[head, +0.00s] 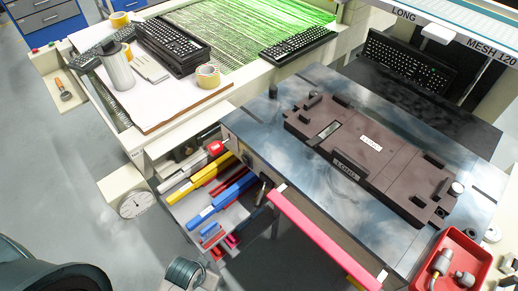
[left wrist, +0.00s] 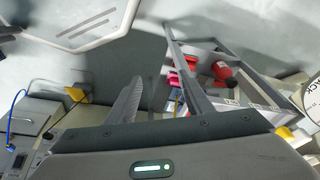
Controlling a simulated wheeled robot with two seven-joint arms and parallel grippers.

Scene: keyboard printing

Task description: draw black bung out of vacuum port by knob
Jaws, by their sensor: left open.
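A small black upright cylinder (head: 273,91), which looks like the bung with its knob, stands near the far left corner of the dark metal table (head: 245,126). Whether a port lies under it is too small to tell. My left gripper (left wrist: 153,52) is open and empty in the left wrist view. Its fingers point toward the grey floor and a rack, away from the bung, which does not show there.
A brown plate fixture (head: 375,193) covers much of the table. A red bin (head: 444,247) sits at the right corner. A rack of coloured squeegees (head: 222,204) and a long red bar (head: 318,238) are along the front. A grey pitcher (head: 116,66) stands on the left bench.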

